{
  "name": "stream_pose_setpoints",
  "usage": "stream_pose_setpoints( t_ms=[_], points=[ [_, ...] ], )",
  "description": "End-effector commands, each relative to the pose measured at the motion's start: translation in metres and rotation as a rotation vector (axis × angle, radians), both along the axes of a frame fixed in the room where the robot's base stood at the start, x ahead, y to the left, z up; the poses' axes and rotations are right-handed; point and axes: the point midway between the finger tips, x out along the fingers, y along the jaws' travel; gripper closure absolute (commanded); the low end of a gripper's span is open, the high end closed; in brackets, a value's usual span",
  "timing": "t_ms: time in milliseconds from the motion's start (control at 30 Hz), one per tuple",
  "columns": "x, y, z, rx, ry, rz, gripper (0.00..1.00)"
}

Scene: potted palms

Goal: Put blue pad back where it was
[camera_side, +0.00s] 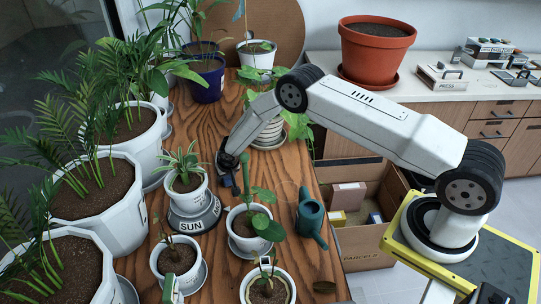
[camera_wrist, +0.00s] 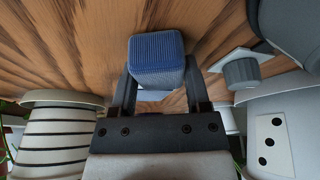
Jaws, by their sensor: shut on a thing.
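The blue pad (camera_wrist: 156,52) is a ribbed blue block, seen between the two dark fingers of my gripper (camera_wrist: 158,88) in the wrist view. My gripper is shut on it, above the wooden table (camera_wrist: 70,40). In the side view, my gripper (camera_side: 228,182) points down at the middle of the table, just right of a small potted plant on a grey round stand marked SUN (camera_side: 190,222). The pad is small and mostly hidden there. I cannot tell whether it touches the wood.
A striped pot (camera_side: 268,136) stands behind my gripper. Large potted palms (camera_side: 105,205) line the left. A small pot (camera_side: 248,238) and a teal watering can (camera_side: 311,218) stand in front and to the right. A grey knob on a light plate (camera_wrist: 240,72) is close by.

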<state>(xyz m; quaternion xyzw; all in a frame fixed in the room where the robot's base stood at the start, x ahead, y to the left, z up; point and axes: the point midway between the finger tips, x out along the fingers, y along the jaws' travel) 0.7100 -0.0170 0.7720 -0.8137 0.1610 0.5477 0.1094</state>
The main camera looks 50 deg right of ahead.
Motion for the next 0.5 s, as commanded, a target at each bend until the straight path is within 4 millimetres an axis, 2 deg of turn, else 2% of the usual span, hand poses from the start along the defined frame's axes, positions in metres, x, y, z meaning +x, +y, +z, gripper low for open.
stream_pose_setpoints(
  t_ms=[33, 100, 133, 500],
  points=[
    [0.0002, 0.0, -0.0001, 0.0, 0.0, 0.0, 0.3],
    [0.0001, 0.0, -0.0001, 0.0, 0.0, 0.0, 0.08],
    [0.0, 0.0, -0.0001, 0.0, 0.0, 0.0, 0.04],
    [0.0001, 0.0001, 0.001, 0.0, 0.0, 0.0, 0.04]
  ],
)
